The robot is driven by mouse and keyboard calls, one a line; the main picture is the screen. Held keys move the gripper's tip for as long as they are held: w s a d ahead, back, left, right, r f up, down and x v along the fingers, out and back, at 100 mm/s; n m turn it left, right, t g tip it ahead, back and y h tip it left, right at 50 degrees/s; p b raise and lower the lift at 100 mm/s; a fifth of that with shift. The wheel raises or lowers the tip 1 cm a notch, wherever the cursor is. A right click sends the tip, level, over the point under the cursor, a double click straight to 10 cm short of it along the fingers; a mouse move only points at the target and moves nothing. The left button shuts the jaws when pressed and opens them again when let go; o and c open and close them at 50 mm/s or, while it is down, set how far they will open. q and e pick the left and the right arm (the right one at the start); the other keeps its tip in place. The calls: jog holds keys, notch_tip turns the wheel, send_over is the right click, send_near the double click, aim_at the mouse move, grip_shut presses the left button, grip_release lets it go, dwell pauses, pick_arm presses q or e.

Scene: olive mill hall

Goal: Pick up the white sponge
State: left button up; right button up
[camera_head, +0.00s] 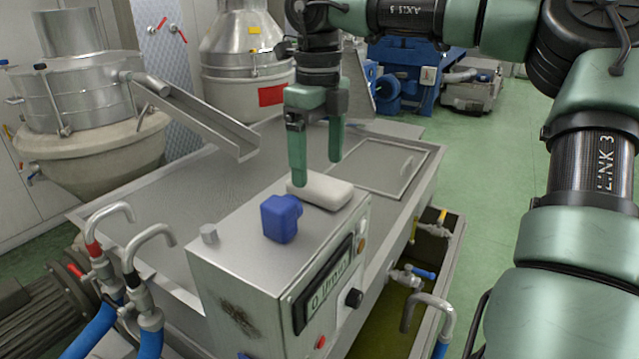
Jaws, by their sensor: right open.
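The white sponge (325,191) lies flat on top of a grey metal control box (228,246), near its far edge. My right gripper (318,170) points down with its two green fingers apart and empty. Its left fingertip shows in front of the sponge's left end, and its right fingertip stands higher in the picture, above the sponge's far side. I cannot tell whether a finger touches the sponge. My left gripper does not show.
A blue block-like object (281,218) stands close to the sponge's near left side. A metal table (190,215) with a chute (205,120) lies behind. Curved pipes (150,240) rise at the front left.

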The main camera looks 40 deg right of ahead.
notch_tip(320, 180, down, 3)
jog(key=shift+s+f+p, duration=0.1)
jog(key=shift+f+p, duration=0.1)
jog(key=shift+p, duration=0.45)
jog(key=shift+f, duration=0.25)
jog(key=c, duration=1.4)
jog(key=shift+r, duration=0.2)
jog(key=shift+c, duration=0.2)
notch_tip(320, 180, up, 9)
jog(key=shift+f+b, duration=0.15)
jog(key=shift+b, duration=1.05)
notch_tip(320, 180, up, 11)
send_over(319, 182)
jog(key=shift+p, duration=0.45)
